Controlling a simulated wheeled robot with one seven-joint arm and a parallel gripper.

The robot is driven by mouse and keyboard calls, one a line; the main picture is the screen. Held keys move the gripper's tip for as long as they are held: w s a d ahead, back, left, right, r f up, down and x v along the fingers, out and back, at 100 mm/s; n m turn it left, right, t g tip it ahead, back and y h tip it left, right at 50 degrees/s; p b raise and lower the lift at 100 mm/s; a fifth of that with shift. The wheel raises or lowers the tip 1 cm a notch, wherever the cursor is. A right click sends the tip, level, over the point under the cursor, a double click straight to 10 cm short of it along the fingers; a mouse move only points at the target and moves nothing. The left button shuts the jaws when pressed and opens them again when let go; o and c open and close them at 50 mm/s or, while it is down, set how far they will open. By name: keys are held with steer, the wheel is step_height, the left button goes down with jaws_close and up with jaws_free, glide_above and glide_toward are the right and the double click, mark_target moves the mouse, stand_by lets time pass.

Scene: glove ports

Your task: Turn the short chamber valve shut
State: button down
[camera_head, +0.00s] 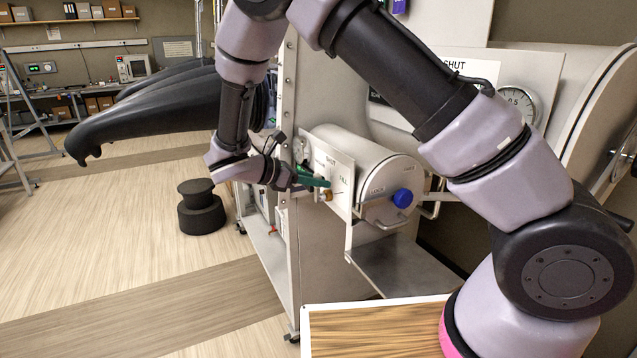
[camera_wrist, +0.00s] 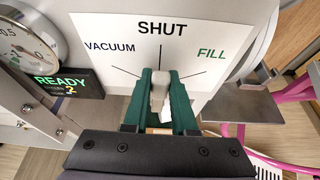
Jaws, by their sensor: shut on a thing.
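The short chamber valve has a pale grey lever handle (camera_wrist: 159,88) in front of a white label plate (camera_wrist: 110,32) in the wrist view. The plate reads VACUUM at left, SHUT at top and FILL at right, each with a black line. The handle points up, roughly in line with the SHUT line. My gripper (camera_wrist: 161,82) has green fingers, one on each side of the handle, shut on it. The valve's base is mostly hidden by my fingers.
A lit READY display (camera_wrist: 66,84) and a round gauge (camera_wrist: 27,45) are close on the left in the wrist view. The chamber's door has a blue knob (camera_head: 402,197), with a metal shelf (camera_head: 395,265) below. Open floor (camera_head: 110,235) lies left.

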stand_by(0.3)
steer(key=c, duration=0.7)
jaws_free()
steer(key=shift+a, duration=0.1)
steer(key=v, duration=1)
steer(key=shift+a+r, duration=0.1)
steer(key=shift+a, duration=0.2)
